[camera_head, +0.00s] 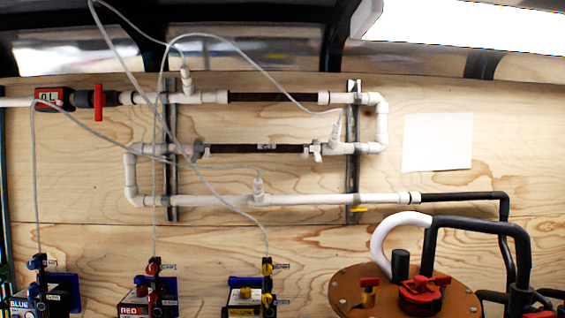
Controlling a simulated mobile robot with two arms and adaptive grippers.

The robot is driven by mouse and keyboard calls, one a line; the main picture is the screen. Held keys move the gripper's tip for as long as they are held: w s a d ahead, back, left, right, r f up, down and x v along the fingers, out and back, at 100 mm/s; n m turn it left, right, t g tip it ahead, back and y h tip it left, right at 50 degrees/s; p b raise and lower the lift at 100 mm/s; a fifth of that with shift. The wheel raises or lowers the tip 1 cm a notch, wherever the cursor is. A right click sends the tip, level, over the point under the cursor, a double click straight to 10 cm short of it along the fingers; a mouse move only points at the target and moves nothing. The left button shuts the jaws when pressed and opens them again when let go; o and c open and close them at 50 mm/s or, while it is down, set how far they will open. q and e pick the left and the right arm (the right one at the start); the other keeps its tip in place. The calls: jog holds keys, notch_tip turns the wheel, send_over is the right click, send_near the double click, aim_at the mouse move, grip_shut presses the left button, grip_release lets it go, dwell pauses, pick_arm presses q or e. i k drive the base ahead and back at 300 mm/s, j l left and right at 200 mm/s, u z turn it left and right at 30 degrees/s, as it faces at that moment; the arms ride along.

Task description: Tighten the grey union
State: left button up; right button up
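A small grey fitting (198,149), which looks like the grey union, sits at the left end of the dark tube (258,148) in the middle pipe run. It joins that tube to the white pipe on its left. I cannot tell from this view how tight it is. A white fitting (316,150) sits at the right end of the same tube. Neither of my grippers is in view.
White pipes are fixed to a plywood wall by two vertical metal rails (353,175). Thin grey tubes hang across the pipes near the grey fitting. A red-handled valve (99,101) is at upper left. Pumps and a brown drum lid (350,290) stand in front.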

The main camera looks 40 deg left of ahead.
aim_at(199, 148)
jog(key=u, duration=1.4)
